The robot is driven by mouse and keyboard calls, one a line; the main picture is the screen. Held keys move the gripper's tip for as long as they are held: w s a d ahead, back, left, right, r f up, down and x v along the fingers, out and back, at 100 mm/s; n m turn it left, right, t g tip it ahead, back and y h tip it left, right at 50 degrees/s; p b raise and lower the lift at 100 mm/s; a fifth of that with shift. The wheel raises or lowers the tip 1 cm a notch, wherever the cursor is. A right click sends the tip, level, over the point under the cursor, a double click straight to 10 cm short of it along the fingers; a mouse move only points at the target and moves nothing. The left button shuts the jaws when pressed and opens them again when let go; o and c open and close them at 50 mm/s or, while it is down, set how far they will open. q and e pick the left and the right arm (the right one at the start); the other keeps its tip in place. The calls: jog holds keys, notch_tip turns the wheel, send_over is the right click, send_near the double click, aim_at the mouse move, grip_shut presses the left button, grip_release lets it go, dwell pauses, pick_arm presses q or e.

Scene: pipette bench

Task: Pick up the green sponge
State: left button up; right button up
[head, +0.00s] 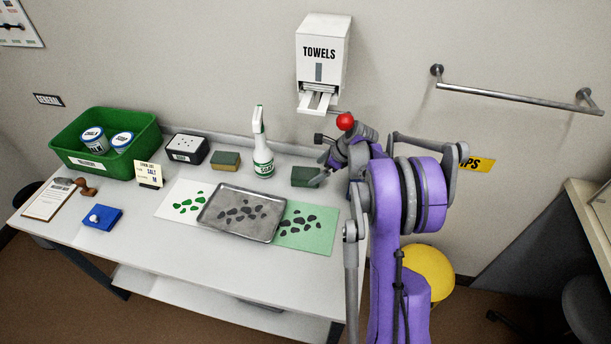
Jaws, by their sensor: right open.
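A dark green sponge (304,176) lies at the back right of the white table, just right of the spray bottle. Another sponge (226,161), green on top with a tan side, lies left of the bottle. My right gripper (323,161) is open beside the dark green sponge, at its right end. One finger shows near the sponge's right edge; whether it touches cannot be told. My left gripper is not in view.
A white spray bottle (262,150) stands between the sponges. A metal tray (205,218) lies in front, overlapping white and green sheets. A green bin (75,160) with cans stands at the left. A towel dispenser (322,50) hangs above the table.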

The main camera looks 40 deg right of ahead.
aim_at(307, 174)
jog(key=shift+w+a, duration=0.25)
jog(key=shift+w, duration=0.3)
jog(key=x, duration=0.5)
jog(key=shift+w+p, duration=0.1)
jog(key=shift+p, duration=0.2)
jog(key=c, duration=1.2)
